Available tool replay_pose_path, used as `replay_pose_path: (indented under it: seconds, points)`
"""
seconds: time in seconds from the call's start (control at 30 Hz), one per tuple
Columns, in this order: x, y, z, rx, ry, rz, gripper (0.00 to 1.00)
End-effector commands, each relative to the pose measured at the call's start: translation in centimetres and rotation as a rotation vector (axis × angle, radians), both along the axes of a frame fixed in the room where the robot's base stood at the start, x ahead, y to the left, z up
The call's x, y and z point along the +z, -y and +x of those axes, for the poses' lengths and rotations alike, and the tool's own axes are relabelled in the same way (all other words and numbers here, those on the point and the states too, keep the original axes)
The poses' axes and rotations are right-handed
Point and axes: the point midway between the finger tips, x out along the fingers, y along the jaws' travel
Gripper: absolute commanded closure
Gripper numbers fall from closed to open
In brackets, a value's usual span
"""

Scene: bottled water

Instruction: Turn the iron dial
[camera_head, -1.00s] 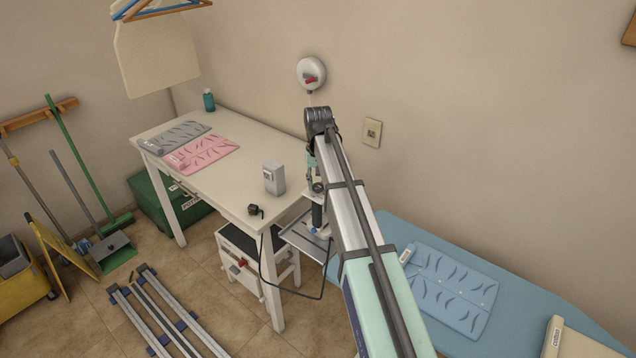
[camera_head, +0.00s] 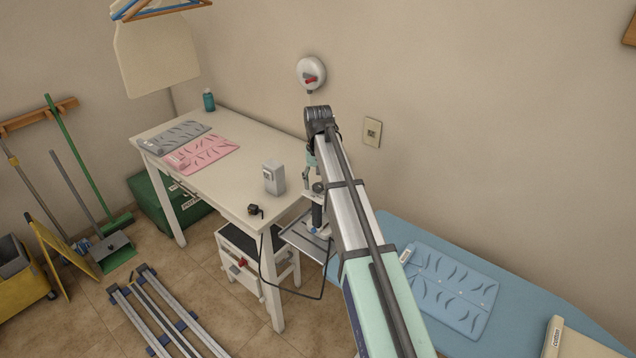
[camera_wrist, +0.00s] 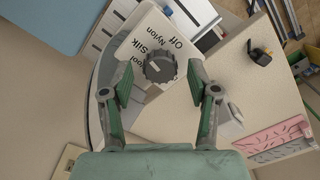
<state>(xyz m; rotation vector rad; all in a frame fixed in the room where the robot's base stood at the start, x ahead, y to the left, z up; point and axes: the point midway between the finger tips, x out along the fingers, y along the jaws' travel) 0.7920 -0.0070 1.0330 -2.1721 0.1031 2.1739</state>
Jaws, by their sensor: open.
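The iron's dial (camera_wrist: 160,67) is a dark grey, ridged round knob in the wrist view. It sits on a pale iron body (camera_wrist: 128,48) with the words Silk, Nylon and Off printed around it. My gripper (camera_wrist: 160,88) is open, with one finger on each side of the dial and a gap at both sides. I cannot tell how far the fingertips are above the dial. In the head view my arm hides most of the iron and the gripper.
A white table (camera_head: 225,190) holds a grey box (camera_head: 274,178), a black plug (camera_head: 255,211), a pink folded cloth (camera_head: 203,153) and a bottle (camera_head: 209,100). A blue ironing board (camera_head: 540,300) lies right of my arm. The wall stands close behind.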

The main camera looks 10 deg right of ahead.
Motion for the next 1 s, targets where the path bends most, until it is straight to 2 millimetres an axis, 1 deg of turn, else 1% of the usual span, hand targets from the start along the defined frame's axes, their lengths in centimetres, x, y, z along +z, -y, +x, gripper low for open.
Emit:
replay_pose_path:
  seconds: [0.17, 0.4, 0.6, 0.8, 1.0]
  points:
    - [2.1, 0.0, 0.1, 0.0, 0.003, 0.0, 0.4]
    - [6.8, 0.0, 0.2, 0.0, 0.003, 0.0, 0.4]
    - [10.0, 0.0, 0.1, 0.0, 0.001, 0.0, 0.4]
    - [11.5, 0.0, 0.0, 0.0, 0.0, 0.0, 0.4]
    - [11.7, 0.0, 0.0, 0.0, 0.0, 0.0, 0.4]
